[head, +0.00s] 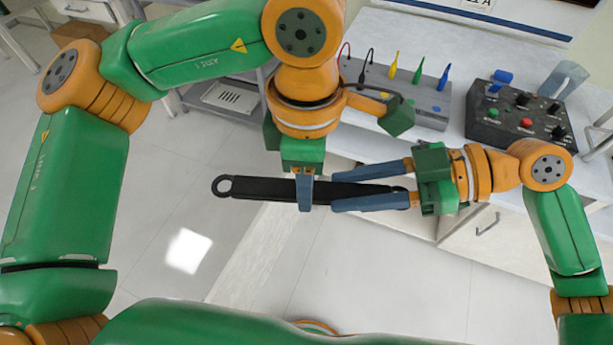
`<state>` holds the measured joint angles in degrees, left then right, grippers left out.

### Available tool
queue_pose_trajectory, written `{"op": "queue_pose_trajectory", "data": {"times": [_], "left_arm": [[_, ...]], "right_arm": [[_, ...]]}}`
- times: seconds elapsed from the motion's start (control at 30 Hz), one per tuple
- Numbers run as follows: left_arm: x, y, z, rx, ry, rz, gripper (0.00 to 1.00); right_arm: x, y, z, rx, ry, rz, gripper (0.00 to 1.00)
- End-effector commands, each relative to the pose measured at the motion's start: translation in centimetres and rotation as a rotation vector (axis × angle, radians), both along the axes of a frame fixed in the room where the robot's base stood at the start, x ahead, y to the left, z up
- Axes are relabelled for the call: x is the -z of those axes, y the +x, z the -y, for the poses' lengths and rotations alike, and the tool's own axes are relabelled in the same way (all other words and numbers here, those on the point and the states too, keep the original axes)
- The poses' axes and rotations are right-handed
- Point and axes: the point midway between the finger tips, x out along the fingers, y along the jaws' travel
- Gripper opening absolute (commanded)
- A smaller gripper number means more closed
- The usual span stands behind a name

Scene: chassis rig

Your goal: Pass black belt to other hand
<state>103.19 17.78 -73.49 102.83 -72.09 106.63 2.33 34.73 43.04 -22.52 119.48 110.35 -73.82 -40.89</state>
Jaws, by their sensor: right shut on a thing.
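The black belt (262,189) is a long, stiff-looking black strip with a ring at its left end, held level above the floor in the middle of the head view. My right gripper (335,190) comes from the right and is shut on the black belt, its blue-grey fingers lying along the strip's right half. My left gripper (306,206) points down at the strip's middle, just left of the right fingertips. One left finger crosses in front of the strip; the other is hidden, so its opening does not show.
A white workbench (395,145) stands at the right. On it are a grey panel with coloured plugs (405,90) and a black control box (518,118) with buttons. A grey shelf (228,97) stands behind my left arm. The floor below is clear.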

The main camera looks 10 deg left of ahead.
Motion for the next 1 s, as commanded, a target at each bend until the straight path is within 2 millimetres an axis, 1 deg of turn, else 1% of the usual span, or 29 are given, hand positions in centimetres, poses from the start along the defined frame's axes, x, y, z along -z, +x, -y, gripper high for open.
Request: {"op": "queue_pose_trajectory", "data": {"times": [0.03,0.07,0.13,0.17,0.2,0.27,0.3,0.57,0.63,0.67,0.77,0.8,0.9,1.0], "left_arm": [[0.0,0.1,0.0,-0.002,0.000,0.004,0.07],[0.0,0.1,0.0,-0.002,0.000,0.004,0.00],[0.0,0.1,0.0,-0.002,0.000,0.004,0.00],[0.0,0.1,0.0,-0.003,0.000,0.005,0.00],[0.0,0.1,0.0,-0.003,0.000,0.004,0.00],[0.0,0.1,0.0,-0.002,0.000,0.004,0.00],[0.0,0.1,0.0,-0.002,0.000,0.004,0.00],[0.0,0.1,0.0,-0.002,0.000,0.003,0.00],[0.0,0.1,0.0,-0.002,0.000,0.003,0.00],[0.0,0.1,0.0,-0.002,0.000,0.003,0.00],[0.0,0.1,0.0,-0.002,0.000,0.003,0.00],[0.0,0.1,0.0,-0.002,0.000,0.003,0.00],[0.0,0.1,0.0,-0.002,0.000,0.003,0.00],[0.0,0.1,0.0,-0.001,0.000,0.003,0.00]], "right_arm": [[0.0,-0.2,0.0,-0.007,0.000,-0.002,0.00],[0.0,-0.2,0.0,-0.007,0.000,-0.002,0.00],[0.0,-0.2,0.0,-0.008,0.000,-0.002,0.00],[0.0,-0.2,0.0,-0.009,0.000,-0.003,0.45],[0.0,-0.2,0.0,-0.009,0.000,-0.003,0.56],[0.0,-0.2,-0.1,-0.009,0.000,-0.003,0.72],[0.0,-0.2,0.0,-0.008,0.000,-0.002,0.74],[0.0,-0.1,0.0,-0.006,0.000,-0.002,0.74],[-0.2,0.0,0.7,-0.002,-0.001,-0.003,0.74],[-0.4,0.1,1.1,-0.002,-0.001,-0.003,0.74],[-1.4,0.3,3.5,0.001,-0.003,-0.002,0.74],[-1.9,0.4,4.7,0.003,-0.003,-0.004,0.74],[-3.0,0.6,7.2,0.000,-0.002,-0.003,0.74],[-3.9,0.7,9.3,-0.002,0.001,-0.002,0.74]]}}
